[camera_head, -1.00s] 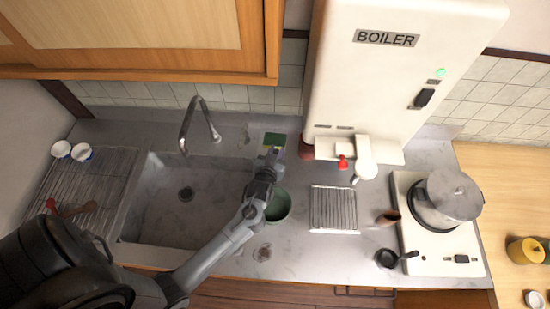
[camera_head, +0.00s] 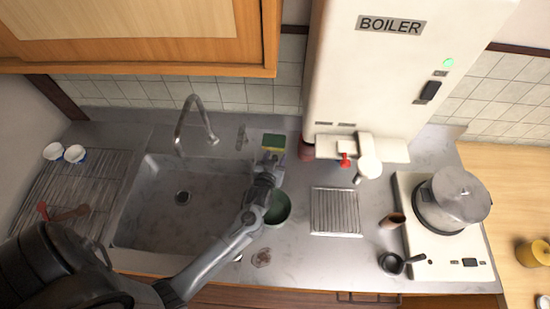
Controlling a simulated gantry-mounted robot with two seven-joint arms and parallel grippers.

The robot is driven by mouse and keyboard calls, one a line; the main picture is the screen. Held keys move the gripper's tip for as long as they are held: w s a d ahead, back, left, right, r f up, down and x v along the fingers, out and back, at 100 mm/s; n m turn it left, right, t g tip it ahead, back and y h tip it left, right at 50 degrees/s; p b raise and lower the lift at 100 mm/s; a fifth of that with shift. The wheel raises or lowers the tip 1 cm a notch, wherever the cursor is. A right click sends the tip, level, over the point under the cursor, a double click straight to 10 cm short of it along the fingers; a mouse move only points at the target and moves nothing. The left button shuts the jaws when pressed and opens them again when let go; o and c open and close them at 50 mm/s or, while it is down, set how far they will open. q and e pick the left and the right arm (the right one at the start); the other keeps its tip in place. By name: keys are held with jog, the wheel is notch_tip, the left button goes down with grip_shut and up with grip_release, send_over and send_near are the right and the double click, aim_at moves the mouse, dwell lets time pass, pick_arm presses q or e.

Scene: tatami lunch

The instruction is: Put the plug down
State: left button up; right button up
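My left gripper (camera_head: 269,160) reaches over the counter to the right of the sink, just in front of a green and yellow sponge (camera_head: 273,142) and behind a green bowl (camera_head: 278,209). Its fingers are small and dark here, and I cannot tell whether they are open or shut. I cannot make out a plug for sure; one in the fingers would be hidden. The sink (camera_head: 150,225) is empty, and its dark round drain (camera_head: 183,198) shows. A small round clear item (camera_head: 261,257) lies near the counter's front edge. My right gripper is out of view.
A curved tap (camera_head: 181,125) rises behind the sink. The boiler (camera_head: 365,80) hangs at the back, with a red-handled spout below. A metal rack (camera_head: 335,212) lies right of the bowl. A brown cup (camera_head: 392,221), a small black pan (camera_head: 391,263) and a pot (camera_head: 452,203) stand farther right.

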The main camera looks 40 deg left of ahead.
pick_arm(q)
jog(key=shift+r, duration=0.2)
jog(key=s+d+r+m+g+h, duration=0.2)
jog(key=s+d+g, duration=0.1)
jog(key=s, duration=0.5)
jog(key=s+d+r+m+g+h, duration=0.2)
jog(key=s+d+g, duration=0.1)
jog(key=s, duration=0.5)
jog(key=s+d+r+m+g+h, duration=0.1)
jog(key=s+d+m+g+h, duration=0.1)
jog(key=s, duration=0.6)
jog(key=d+m+g, duration=0.1)
jog(key=d, duration=0.1)
jog(key=shift+s+d+r, duration=0.2)
jog(key=shift+d+r, duration=0.15)
jog(key=shift+r, duration=0.05)
